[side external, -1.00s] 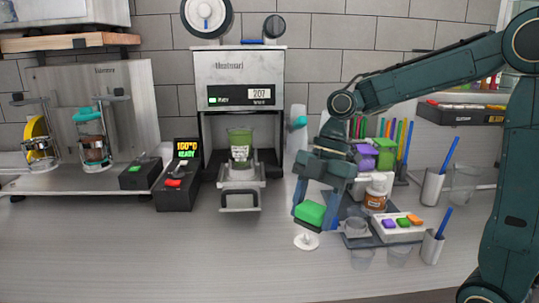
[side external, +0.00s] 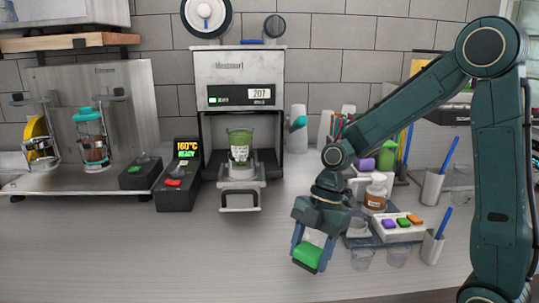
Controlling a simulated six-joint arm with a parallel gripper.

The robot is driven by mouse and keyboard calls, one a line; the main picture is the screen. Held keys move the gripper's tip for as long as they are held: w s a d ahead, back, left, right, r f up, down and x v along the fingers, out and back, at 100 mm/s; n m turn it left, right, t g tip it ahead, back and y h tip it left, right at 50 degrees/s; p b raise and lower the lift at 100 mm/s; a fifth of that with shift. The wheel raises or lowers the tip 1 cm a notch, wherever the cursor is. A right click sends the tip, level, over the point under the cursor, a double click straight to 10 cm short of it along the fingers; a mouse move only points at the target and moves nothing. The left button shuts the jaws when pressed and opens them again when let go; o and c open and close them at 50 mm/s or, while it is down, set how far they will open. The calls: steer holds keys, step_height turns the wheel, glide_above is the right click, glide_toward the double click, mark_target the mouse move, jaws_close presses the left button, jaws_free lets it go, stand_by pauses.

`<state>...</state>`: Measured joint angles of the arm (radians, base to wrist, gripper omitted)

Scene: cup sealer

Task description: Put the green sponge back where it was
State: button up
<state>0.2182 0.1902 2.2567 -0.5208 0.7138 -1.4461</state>
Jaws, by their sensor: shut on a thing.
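The green sponge (side external: 307,256) is between the fingers of my gripper (side external: 310,252), which is shut on it. The gripper points down over the front middle of the counter, and the sponge is tilted. I cannot tell whether the sponge touches the counter. A white patch shows between the fingers, just above the green; I cannot tell whether it is part of the sponge or the small white stand behind it.
A white tray with coloured blocks (side external: 397,228), clear cups (side external: 398,256) and a brown jar (side external: 375,194) stand close to the right. The cup sealer (side external: 239,100) holds a green cup (side external: 240,144) at the back. The counter (side external: 150,255) at front left is clear.

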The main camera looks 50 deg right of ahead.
mark_target(309, 262)
steer(key=shift+f, duration=1.4)
steer(key=shift+f, duration=0.1)
steer(key=o, duration=1)
steer(key=v, duration=1.2)
steer(key=shift+a+r, duration=0.1)
steer(key=shift+r, duration=0.15)
